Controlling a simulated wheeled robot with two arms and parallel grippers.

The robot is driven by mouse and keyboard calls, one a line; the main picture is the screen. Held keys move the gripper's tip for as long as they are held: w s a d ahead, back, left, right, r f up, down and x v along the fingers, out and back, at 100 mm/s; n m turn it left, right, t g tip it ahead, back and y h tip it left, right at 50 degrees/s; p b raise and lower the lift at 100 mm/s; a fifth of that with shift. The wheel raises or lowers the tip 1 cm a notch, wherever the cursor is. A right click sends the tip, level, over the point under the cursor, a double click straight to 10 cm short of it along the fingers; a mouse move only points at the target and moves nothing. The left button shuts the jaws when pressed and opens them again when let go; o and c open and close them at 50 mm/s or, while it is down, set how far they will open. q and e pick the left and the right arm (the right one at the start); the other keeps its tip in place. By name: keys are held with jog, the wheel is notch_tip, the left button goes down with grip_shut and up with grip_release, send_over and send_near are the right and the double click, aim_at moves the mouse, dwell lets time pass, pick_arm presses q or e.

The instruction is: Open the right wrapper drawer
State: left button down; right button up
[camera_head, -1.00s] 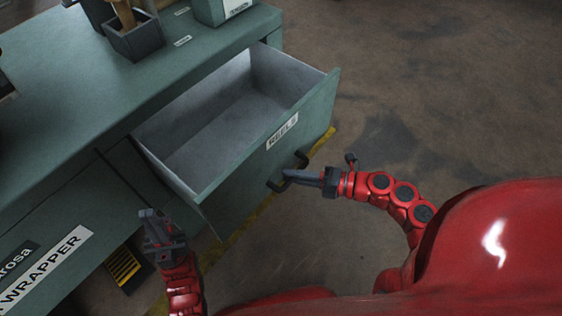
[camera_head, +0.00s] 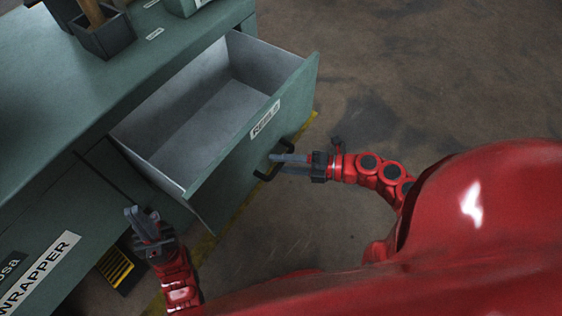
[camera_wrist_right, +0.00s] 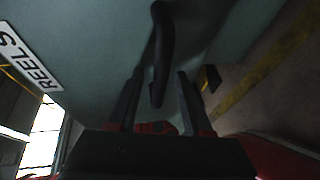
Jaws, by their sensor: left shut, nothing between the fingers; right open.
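The right drawer (camera_head: 222,190) of the green wrapper cabinet stands pulled far out. It carries a REELS label (camera_head: 265,118), and its grey inside (camera_head: 195,115) looks empty. Its dark bar handle (camera_head: 262,177) is on the front face. My right gripper (camera_head: 275,164) is at the handle with open fingers. In the right wrist view the handle (camera_wrist_right: 162,55) runs between the two spread fingers (camera_wrist_right: 158,95); I cannot tell if they touch it. My left gripper (camera_head: 142,218) is shut and empty, in front of the cabinet, left of the drawer.
The cabinet top (camera_head: 50,90) holds a dark pot (camera_head: 105,37) and a green box at the back edge. A WRAPPER sign (camera_head: 40,272) is on the cabinet front. A yellow floor line (camera_head: 205,245) runs under the drawer. The floor (camera_head: 420,80) to the right is clear.

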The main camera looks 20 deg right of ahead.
jog(key=p+v, duration=0.3)
jog(key=v, duration=1.4)
jog(key=shift+p, duration=0.35)
jog(key=shift+r, duration=0.15)
